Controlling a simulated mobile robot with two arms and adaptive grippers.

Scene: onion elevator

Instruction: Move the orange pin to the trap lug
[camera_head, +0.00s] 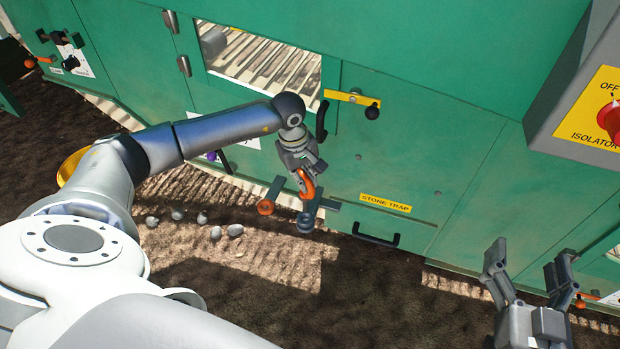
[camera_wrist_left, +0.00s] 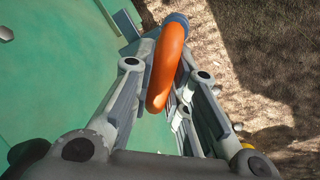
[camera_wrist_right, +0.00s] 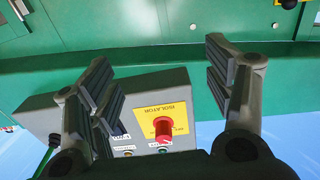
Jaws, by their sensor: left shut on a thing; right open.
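The orange pin (camera_head: 306,186) has a thick ring-shaped handle. My left gripper (camera_head: 303,172) is shut on it, in front of the green panel, left of the yellow STONE TRAP label (camera_head: 385,203). In the left wrist view the orange ring (camera_wrist_left: 166,65) lies between the fingers (camera_wrist_left: 160,85), with a blue-grey round part (camera_wrist_left: 176,19) beyond it. In the head view a teal bracket with a grey-blue round end (camera_head: 305,222) is just below the pin; I cannot tell whether they touch. My right gripper (camera_head: 528,285) is open and empty at the lower right.
A black handle (camera_head: 376,236) sits below the label. A yellow latch bar with a black knob (camera_head: 352,98) is above. The grey isolator box (camera_wrist_right: 65,105) with a red knob (camera_wrist_right: 162,127) is near my right gripper. Several stones (camera_head: 215,233) lie on the ground.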

